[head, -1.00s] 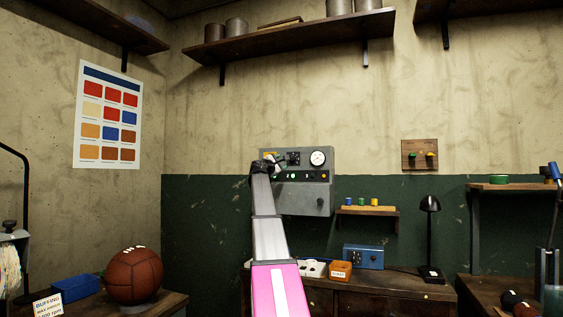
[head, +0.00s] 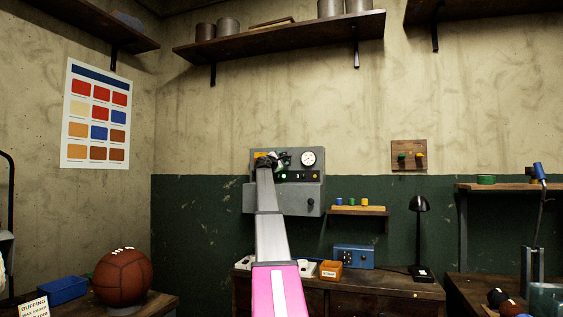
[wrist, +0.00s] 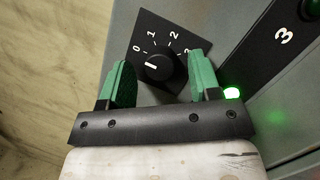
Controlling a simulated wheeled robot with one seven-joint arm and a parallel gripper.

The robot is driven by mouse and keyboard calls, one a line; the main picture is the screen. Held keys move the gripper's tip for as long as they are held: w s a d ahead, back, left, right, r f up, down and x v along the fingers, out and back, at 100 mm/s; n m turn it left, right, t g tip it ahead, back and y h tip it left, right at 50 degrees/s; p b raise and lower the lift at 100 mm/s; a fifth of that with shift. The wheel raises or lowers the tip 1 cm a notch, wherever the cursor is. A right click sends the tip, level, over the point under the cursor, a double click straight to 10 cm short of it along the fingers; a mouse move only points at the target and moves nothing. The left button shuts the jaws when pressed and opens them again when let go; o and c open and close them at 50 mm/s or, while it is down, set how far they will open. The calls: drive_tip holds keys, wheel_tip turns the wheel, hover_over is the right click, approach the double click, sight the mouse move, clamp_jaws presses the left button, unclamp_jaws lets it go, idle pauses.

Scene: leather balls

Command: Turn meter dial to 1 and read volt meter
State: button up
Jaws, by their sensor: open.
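The grey wall panel (head: 306,201) carries a round white meter (head: 308,158) with a dark rim; its needle is too small to read. In the wrist view, the black dial knob (wrist: 158,67) sits on a black plate with white numbers, 0, 1 and 2 among them. The knob's white mark lies on its left part, and I cannot tell which number it points to. My gripper (wrist: 158,60) is open, with one green finger on either side of the knob. Contact cannot be told. In the head view my gripper (head: 268,162) covers the panel's upper left and hides the dial.
A green light (wrist: 232,93) glows beside the right finger. Below the panel a desk (head: 365,286) holds a blue box (head: 353,257), an orange tray (head: 331,270) and a black lamp (head: 419,235). A basketball (head: 123,277) stands at the left.

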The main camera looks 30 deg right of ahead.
drive_tip(key=c, duration=0.9)
drive_tip(key=shift+m, duration=0.3)
drive_tip(key=shift+r+m+g+y, duration=0.1)
drive_tip(key=shift+m+g+y, duration=0.35)
drive_tip(key=shift+m, duration=1.75)
drive_tip(key=shift+r+m+g+y, duration=0.15)
drive_tip(key=shift+m+g, duration=0.6)
drive_tip(key=shift+m, duration=1.45)
drive_tip(key=shift+f, duration=0.1)
